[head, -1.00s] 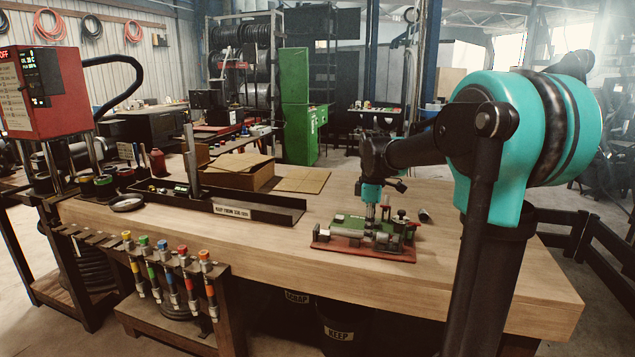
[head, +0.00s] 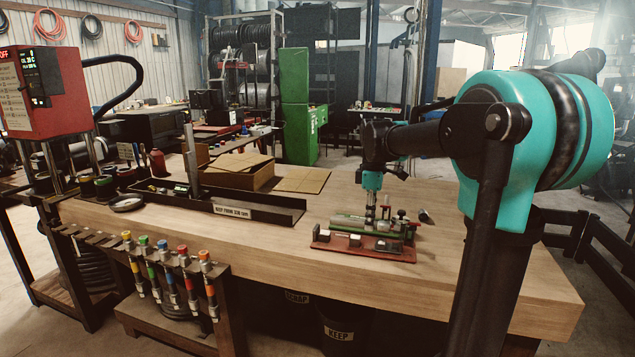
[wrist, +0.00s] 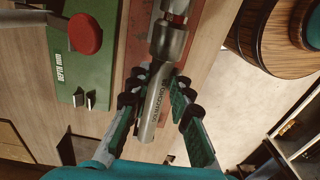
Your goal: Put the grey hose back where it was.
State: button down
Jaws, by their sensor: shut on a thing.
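The grey hose (wrist: 152,112) is a short grey tube with printed lettering and a shiny metal end fitting with a red band. In the wrist view it lies between the teal fingers of my gripper (wrist: 156,90), which is shut on it. In the head view my gripper (head: 370,211) points down at the fixture, and the hose (head: 350,222) appears raised above it. The fixture has a red base plate (head: 335,247) with small dark-and-metal blocks, and a green part (wrist: 82,35) with a red knob and the lettering "DEPTH MM".
A small dark cylinder (head: 427,215) lies right of the fixture. A long dark tray (head: 285,210) and a cardboard box (head: 240,177) stand to the left. Several colour-banded hoses hang on a front rack (head: 232,300). A KEEP bin (head: 340,340) is below the bench. The bench's right end is clear.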

jog(key=shift+r, duration=1.5)
jog(key=shift+a, duration=0.1)
